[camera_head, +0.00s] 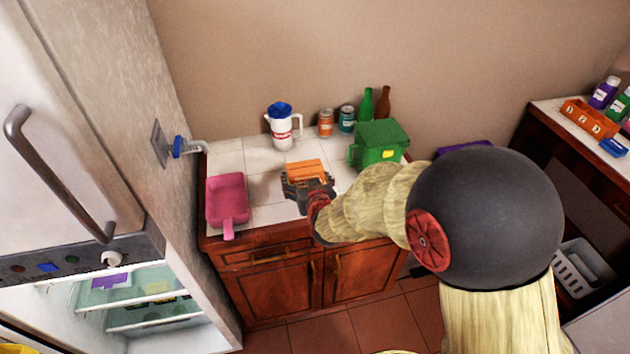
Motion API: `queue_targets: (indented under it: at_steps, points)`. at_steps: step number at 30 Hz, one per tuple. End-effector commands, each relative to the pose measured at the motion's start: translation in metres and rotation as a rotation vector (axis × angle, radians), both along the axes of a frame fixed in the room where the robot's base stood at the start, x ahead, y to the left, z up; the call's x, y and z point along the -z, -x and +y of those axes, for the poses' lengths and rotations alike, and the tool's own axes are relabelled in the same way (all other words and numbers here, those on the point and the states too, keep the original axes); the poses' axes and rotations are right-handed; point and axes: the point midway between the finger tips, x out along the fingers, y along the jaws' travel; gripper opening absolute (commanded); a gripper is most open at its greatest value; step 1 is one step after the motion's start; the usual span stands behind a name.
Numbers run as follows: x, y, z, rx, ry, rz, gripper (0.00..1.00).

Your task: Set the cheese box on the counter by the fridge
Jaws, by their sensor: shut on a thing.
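An orange box (305,169), which I take to be the cheese box, is at the dark jaws of my gripper (307,184). My gripper is shut on it, above the middle of the white tiled counter (264,187). I cannot tell whether the box touches the tiles. The jaws and wrist hide its near side. The fridge (90,110) stands at the left, beside the counter, with its lower compartment open.
A pink scoop (227,197) lies on the counter's left. A white jug (281,131), two cans (326,123), two bottles (367,105) and a green bin (378,146) stand at the back and right. Tiles between scoop and jug are clear.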

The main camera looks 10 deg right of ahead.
Motion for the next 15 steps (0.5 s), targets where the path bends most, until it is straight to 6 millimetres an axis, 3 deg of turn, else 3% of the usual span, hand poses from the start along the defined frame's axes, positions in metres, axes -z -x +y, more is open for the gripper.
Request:
queue_targets:
  at_steps: [6, 15]
  points:
    - [0.03, -0.038, -0.029, 0.003, 0.0, 0.003, 0.43]
    - [0.065, -0.063, -0.047, 0.0, 0.0, -0.001, 0.43]
